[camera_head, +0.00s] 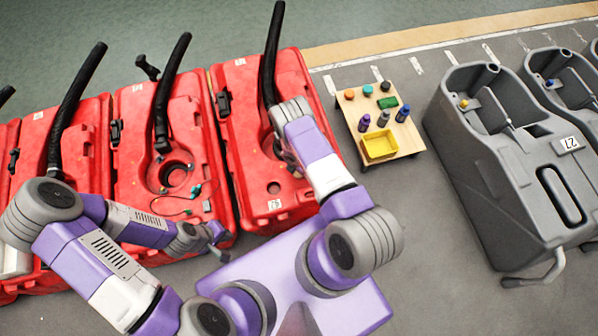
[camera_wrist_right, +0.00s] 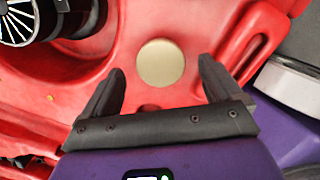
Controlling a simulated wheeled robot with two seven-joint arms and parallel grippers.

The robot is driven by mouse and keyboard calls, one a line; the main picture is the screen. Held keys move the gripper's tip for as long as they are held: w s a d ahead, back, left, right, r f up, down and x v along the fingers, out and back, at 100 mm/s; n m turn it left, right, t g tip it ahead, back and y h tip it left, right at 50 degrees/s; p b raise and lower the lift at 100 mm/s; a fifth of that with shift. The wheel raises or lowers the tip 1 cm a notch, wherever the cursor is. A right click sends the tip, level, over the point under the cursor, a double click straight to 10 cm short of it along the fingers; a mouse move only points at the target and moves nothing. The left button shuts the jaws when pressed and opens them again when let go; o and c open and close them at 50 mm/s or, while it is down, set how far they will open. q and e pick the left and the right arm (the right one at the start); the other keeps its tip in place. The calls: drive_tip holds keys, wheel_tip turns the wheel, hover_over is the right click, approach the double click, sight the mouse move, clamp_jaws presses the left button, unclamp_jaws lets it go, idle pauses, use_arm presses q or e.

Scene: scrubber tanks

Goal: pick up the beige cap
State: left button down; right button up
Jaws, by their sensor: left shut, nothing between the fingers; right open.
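The beige cap (camera_wrist_right: 160,63) is a round, pale disc on the red tank (camera_wrist_right: 207,25), seen in the right wrist view. My right gripper (camera_wrist_right: 161,76) is open, with one finger on each side of the cap in the picture. The fingers do not appear to touch it, and the height gap is hard to judge. In the head view the right hand is over the third red tank (camera_head: 240,130), and the cap cannot be made out there. My left gripper (camera_head: 222,252) is shut and empty, low in front of the red tanks.
A wooden table (camera_head: 352,104) with several bottles, coloured caps and a yellow bin (camera_head: 380,146) stands right of the red tanks. A grey tank (camera_head: 500,170) stands farther right. Black hoses (camera_head: 272,50) rise from the red tanks. Clear floor lies between table and grey tank.

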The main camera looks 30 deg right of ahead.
drive_tip(key=f, duration=0.1)
drive_tip(key=f+b, duration=0.1)
drive_tip(key=f, duration=0.1)
drive_tip(key=shift+d+f, duration=0.2)
drive_tip(key=shift+f, duration=0.1)
drive_tip(key=shift+r, duration=0.1)
drive_tip(key=c, duration=1.1)
